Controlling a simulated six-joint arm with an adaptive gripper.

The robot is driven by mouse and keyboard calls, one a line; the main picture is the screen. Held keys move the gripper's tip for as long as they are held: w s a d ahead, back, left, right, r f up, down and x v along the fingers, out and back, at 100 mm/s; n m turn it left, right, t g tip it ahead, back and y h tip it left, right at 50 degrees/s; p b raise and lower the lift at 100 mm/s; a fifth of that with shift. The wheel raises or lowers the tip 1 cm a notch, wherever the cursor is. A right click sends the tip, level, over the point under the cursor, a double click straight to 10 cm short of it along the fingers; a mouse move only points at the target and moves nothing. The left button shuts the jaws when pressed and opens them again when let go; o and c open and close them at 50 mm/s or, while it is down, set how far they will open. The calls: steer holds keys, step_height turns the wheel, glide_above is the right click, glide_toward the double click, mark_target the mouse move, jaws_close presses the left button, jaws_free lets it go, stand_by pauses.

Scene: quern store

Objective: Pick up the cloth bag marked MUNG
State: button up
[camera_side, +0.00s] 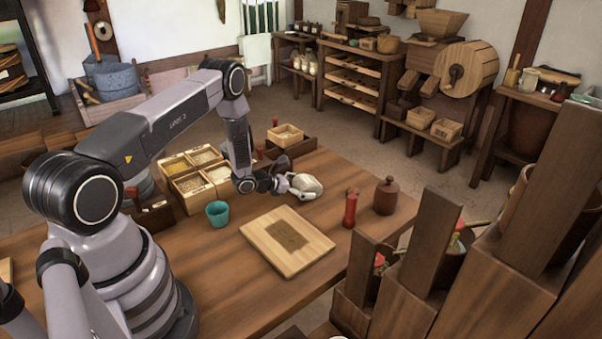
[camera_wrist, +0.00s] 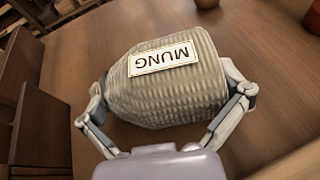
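The pale woven cloth bag (camera_wrist: 170,95) fills the middle of the wrist view. Its white label reads MUNG and appears upside down there. In the side view the bag (camera_side: 307,186) is a small pale lump at the end of my arm, over the far part of the wooden table. My gripper (camera_wrist: 168,85) has one finger against each side of the bag, and the fingers look closed on it. In the side view my gripper (camera_side: 291,184) reaches the bag from the left. I cannot tell whether the bag's underside touches the table.
On the table (camera_side: 235,290), a wooden board (camera_side: 266,247) with a dark square lies nearer the camera. A teal cup (camera_side: 217,214) and grain boxes (camera_side: 189,187) stand left. A red mill (camera_side: 350,208) and brown lidded jar (camera_side: 386,196) stand right. Wooden posts rise at front right.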

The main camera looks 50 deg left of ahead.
steer(key=c, duration=0.8)
steer(key=shift+o, duration=0.2)
steer(key=shift+r, duration=0.1)
